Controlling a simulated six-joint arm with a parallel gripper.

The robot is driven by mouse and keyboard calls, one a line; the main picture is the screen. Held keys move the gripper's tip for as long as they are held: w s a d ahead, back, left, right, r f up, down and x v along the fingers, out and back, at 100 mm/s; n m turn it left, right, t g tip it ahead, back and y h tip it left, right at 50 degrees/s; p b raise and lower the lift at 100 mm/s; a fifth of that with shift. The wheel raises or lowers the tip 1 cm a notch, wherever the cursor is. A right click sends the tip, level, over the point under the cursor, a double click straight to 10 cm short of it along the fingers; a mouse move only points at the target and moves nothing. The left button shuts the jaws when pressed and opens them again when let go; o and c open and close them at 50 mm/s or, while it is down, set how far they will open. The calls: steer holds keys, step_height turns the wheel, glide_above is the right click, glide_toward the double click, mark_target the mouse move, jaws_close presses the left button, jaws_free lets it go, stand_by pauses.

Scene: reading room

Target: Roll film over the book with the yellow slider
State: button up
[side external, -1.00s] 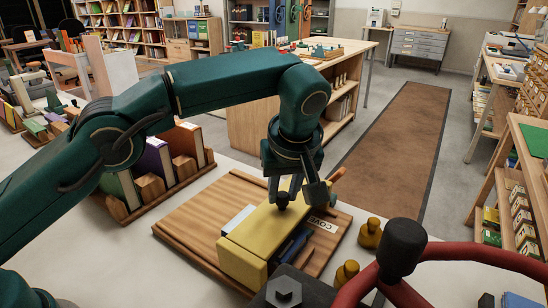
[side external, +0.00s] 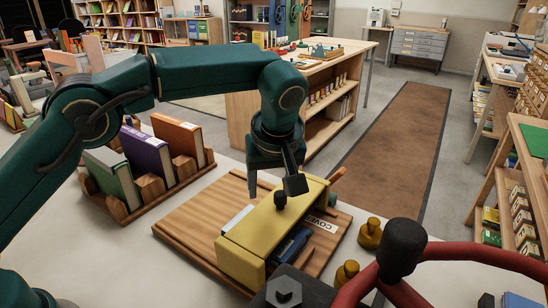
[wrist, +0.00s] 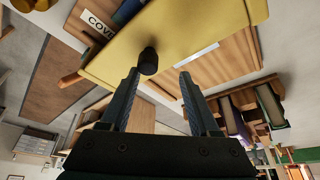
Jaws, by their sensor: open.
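The yellow slider (side external: 275,234) is a long bar with a black knob (side external: 280,200) on top, lying across a wooden board (side external: 190,222). A blue book (side external: 290,246) shows partly beneath and beside the slider, and a white label reading "COVER" (side external: 321,225) lies at the board's right. My gripper (side external: 272,190) is open above the slider, its fingers apart and around the knob's level in the side view. In the wrist view the yellow slider (wrist: 190,40) and its knob (wrist: 148,61) are ahead of the fingertips, the knob nearer the left finger. I see nothing between the fingers. The film cannot be made out.
A wooden rack with green, purple and orange books (side external: 148,155) stands left of the board. Two small brass-coloured weights (side external: 370,233) stand to the right. A red-rimmed wheel with a black handle (side external: 402,247) fills the near right corner.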

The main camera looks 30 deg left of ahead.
steer(key=a, duration=1.5)
steer(key=s+r+t, duration=0.1)
steer(key=s+r, duration=0.2)
steer(key=r, duration=0.6)
steer(key=s+d+r+m+t+h, duration=0.2)
steer(key=s+m, duration=0.1)
steer(key=s, duration=0.8)
steer(key=s+d+f+m+h, duration=0.1)
steer(key=s+d+f+m, duration=0.2)
steer(key=s+f+m, duration=0.2)
steer(key=shift+s+d+f+m+g, duration=0.15)
steer(key=shift+s+f+m+g, duration=0.15)
steer(key=shift+s+f, duration=1.05)
steer(key=shift+s+r, duration=0.4)
